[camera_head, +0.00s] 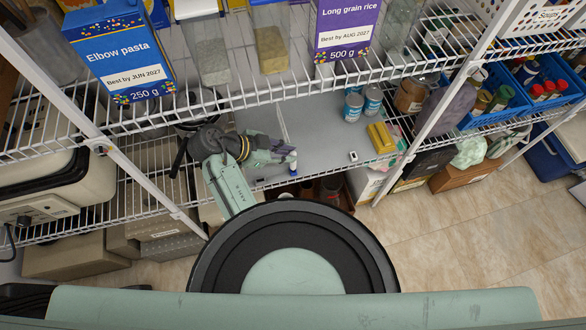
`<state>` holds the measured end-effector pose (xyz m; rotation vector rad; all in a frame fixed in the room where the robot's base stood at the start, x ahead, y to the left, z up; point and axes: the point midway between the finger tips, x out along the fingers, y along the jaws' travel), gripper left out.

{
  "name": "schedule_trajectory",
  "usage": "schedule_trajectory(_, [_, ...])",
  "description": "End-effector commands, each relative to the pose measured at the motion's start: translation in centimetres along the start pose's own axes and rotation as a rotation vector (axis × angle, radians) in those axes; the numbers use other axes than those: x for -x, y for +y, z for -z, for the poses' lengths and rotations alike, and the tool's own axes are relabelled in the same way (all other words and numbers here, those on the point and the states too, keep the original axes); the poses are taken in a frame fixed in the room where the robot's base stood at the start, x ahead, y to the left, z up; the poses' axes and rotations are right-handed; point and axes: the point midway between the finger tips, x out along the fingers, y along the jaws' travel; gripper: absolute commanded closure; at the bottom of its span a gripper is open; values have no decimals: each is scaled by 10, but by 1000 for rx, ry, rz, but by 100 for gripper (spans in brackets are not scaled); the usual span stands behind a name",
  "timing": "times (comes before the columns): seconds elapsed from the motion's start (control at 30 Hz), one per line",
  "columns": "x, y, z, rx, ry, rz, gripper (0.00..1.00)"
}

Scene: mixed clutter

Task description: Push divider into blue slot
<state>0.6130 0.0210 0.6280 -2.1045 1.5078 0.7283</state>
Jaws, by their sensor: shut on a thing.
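My gripper (291,156) reaches over the lower wire shelf from the left, its fingers pointing right. It is shut on a small white and blue thing (293,168) near the shelf's front edge. I cannot tell from this view whether that is the divider. A thin pale upright strip (283,125) stands just behind the gripper on a grey shelf liner (330,125). I cannot make out a blue slot; my arm hides part of the liner.
An upper wire shelf with an elbow pasta box (118,52) and a rice box (345,25) overhangs the arm. Cans (353,107), a yellow block (381,138) and a small white item (353,156) stand to the right. Blue baskets (495,105) are farther right.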

Motion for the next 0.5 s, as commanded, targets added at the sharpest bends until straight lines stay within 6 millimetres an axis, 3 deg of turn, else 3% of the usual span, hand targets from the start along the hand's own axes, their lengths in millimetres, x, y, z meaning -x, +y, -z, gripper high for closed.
schedule_trajectory(0.5, [-8, 1, -10, 0, 0, 0, 100])
